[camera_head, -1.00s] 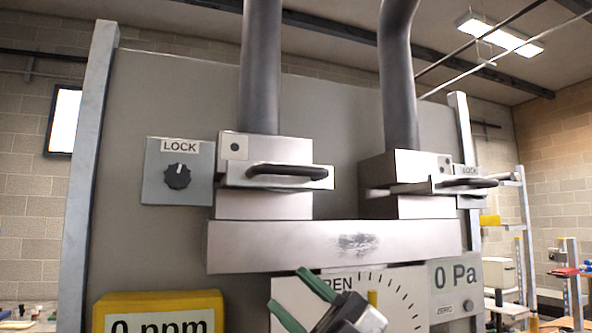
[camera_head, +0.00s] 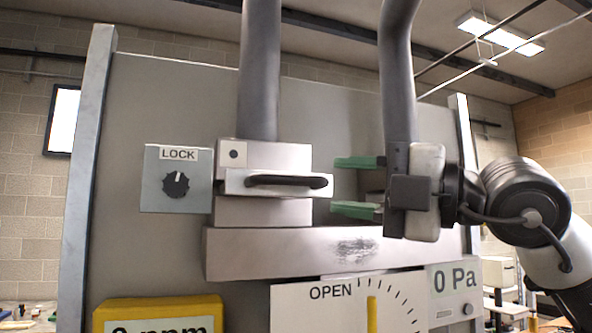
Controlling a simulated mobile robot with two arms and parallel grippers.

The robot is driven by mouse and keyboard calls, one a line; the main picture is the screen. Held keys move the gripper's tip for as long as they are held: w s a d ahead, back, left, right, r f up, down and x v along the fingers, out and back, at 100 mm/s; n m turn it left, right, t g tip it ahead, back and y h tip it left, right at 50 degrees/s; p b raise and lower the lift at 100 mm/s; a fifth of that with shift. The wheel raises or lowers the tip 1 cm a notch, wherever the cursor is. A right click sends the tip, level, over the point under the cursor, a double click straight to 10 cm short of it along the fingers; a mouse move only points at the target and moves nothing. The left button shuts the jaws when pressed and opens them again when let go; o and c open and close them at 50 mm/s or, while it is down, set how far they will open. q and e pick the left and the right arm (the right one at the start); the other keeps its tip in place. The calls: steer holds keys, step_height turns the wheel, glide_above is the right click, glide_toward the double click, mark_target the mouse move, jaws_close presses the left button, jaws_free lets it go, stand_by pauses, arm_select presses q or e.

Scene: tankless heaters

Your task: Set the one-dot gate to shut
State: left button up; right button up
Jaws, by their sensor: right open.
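The one-dot gate is the left of two valve blocks, marked by a small plate with one black dot (camera_head: 234,154). Its sliding plate (camera_head: 240,182) carries a dark horizontal bar handle (camera_head: 288,181) and juts out past the right side of the block. My right gripper (camera_head: 347,186) is open and empty just right of the handle. Its two green fingers point left, one above and one below handle height, apart from the handle. The gripper hides most of the right block. My left gripper is not in view.
A LOCK box with a black knob (camera_head: 176,185) is left of the gate. A dial (camera_head: 345,305) marked OPEN with a yellow pointer and a 0 Pa display (camera_head: 455,280) are below. Grey pipes (camera_head: 260,70) rise from the blocks. A yellow meter (camera_head: 160,306) is at lower left.

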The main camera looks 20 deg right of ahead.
mark_target(303, 182)
steer(key=p+x, duration=0.2)
steer(key=x, duration=0.4)
steer(key=shift+s+r, duration=0.1)
steer(key=shift+r, duration=0.1)
steer(key=shift+w+a, duration=0.4)
steer(key=shift+f, duration=0.1)
jaws_close()
